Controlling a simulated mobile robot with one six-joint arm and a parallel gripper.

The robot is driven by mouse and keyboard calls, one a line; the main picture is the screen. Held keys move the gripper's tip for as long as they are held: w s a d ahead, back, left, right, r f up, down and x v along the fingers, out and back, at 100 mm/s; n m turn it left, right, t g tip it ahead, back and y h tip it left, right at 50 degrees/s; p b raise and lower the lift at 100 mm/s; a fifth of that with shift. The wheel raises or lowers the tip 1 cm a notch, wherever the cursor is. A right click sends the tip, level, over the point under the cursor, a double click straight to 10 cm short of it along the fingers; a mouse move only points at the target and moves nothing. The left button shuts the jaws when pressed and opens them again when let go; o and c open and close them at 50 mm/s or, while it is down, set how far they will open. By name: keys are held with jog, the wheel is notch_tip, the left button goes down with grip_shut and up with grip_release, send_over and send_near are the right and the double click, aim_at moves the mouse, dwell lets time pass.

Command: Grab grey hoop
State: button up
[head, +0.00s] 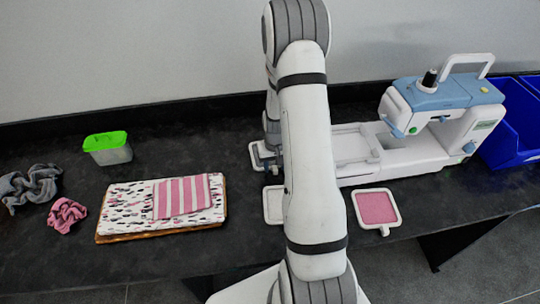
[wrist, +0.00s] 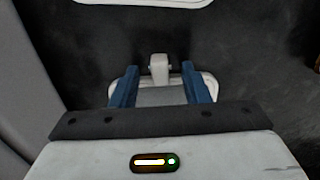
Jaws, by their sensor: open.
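The grey hoop (wrist: 160,97) has a pale rounded rim, a grey centre and a small pale tab on its far side. It lies flat on the dark table. In the wrist view my gripper (wrist: 160,69) has its blue fingers spread on either side of the hoop's tab, with nothing visibly clamped. The near part of the hoop is hidden by the gripper body. In the head view a pale-rimmed hoop (head: 253,152) shows beside my gripper, partly covered by my arm.
Another pale hoop (head: 273,206) is partly behind my arm. A pink hoop (head: 377,208) lies right of it. A sewing machine (head: 430,130) and blue bin (head: 515,125) stand right. Left are folded fabric (head: 130,210), a green-lidded box (head: 107,150) and scrunchies (head: 66,215).

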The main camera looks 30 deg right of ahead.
jog(key=shift+c, duration=0.2)
grip_shut()
dwell(0.3)
